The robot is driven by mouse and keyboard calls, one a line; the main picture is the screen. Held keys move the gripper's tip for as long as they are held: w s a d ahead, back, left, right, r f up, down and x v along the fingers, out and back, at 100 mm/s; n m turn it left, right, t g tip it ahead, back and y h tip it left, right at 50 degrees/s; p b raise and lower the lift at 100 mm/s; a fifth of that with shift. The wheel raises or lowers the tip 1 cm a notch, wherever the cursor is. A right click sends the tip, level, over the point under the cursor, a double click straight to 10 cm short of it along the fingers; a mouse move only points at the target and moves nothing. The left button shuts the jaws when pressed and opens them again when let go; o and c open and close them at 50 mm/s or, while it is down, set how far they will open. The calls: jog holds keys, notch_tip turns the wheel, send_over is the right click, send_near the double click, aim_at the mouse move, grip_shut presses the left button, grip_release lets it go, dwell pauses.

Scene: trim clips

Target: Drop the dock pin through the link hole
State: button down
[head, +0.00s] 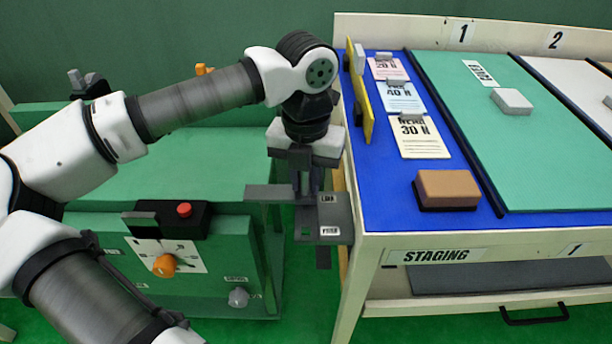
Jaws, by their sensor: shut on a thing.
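My gripper (302,188) points straight down in the gap between the green cart and the staging table. It is shut on the dock pin, which is mostly hidden by the fingers. Just below and around the fingertips are grey flat link plates (335,212) with small white labels, reaching from the cart side toward the table's leg. The link hole is hidden behind the gripper. I cannot tell whether the pin's tip is above the hole or in it.
The green cart (200,155) stands at left, with a red button (184,209) and an orange knob (164,265). The staging table (400,215) at right bears labelled cards (425,138), a brown block (447,187) and a green panel (545,150). A yellow upright plate (360,95) edges it.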

jog(key=c, duration=1.2)
grip_release()
jog(key=shift+r, duration=0.1)
notch_tip(320, 180, up, 14)
jog(key=shift+f+p, duration=0.2)
jog(key=shift+p, duration=0.9)
jog(key=shift+s+f, duration=0.1)
